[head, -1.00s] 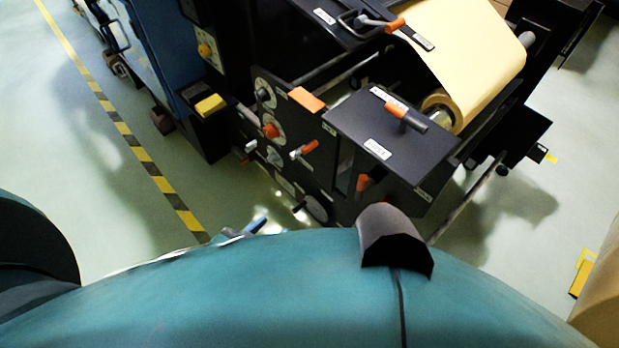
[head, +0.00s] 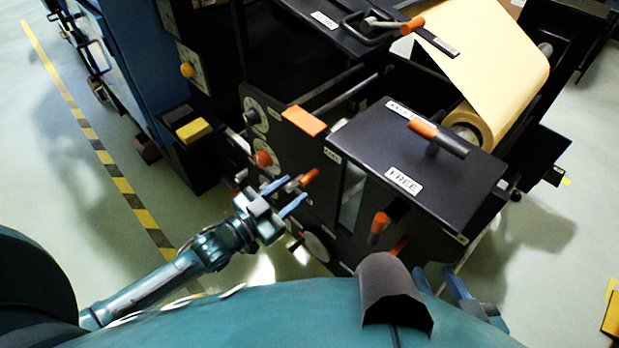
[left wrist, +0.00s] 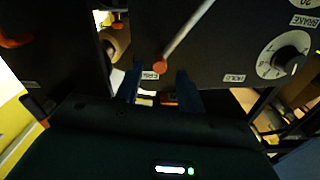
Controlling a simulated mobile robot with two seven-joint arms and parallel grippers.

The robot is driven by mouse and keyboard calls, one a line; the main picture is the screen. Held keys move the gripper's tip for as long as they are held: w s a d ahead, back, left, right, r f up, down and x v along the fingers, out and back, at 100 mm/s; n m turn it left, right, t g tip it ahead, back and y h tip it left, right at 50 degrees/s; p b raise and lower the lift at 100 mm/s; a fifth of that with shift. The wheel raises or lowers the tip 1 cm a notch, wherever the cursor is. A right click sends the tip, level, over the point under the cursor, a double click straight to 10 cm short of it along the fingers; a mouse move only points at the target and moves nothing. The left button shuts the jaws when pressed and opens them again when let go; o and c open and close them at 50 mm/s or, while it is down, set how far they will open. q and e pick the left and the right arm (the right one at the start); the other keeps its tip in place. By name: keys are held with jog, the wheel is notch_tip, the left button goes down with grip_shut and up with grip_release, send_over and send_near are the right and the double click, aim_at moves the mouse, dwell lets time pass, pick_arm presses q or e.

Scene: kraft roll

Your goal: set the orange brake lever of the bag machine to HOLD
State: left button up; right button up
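An orange-tipped lever (head: 309,177) stands out from the machine's dark side panel. In the left wrist view a metal rod with an orange end (left wrist: 160,68) points down between my finger tips, apparently the same lever. A label there reads like HOLD (left wrist: 233,78), to the right of the orange end; another label beside the end is partly covered. My left gripper (head: 284,194) is open, its fingers close to the lever on either side; contact cannot be told. My right gripper (head: 440,281) shows at the lower edge, fingers apart, partly hidden by my body.
Another orange-handled lever (head: 438,137) sits on the top plate, near a FREE label (head: 403,181). A dial (left wrist: 283,55) and a BRAKE label (left wrist: 305,20) lie right of the rod. A kraft roll (head: 480,125) is behind. Floor at left is clear.

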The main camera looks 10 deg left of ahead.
aim_at(307, 179)
pick_arm(q)
jog(key=x, duration=0.6)
jog(key=shift+w+d+b, duration=0.15)
jog(key=shift+b, duration=0.15)
grip_shut()
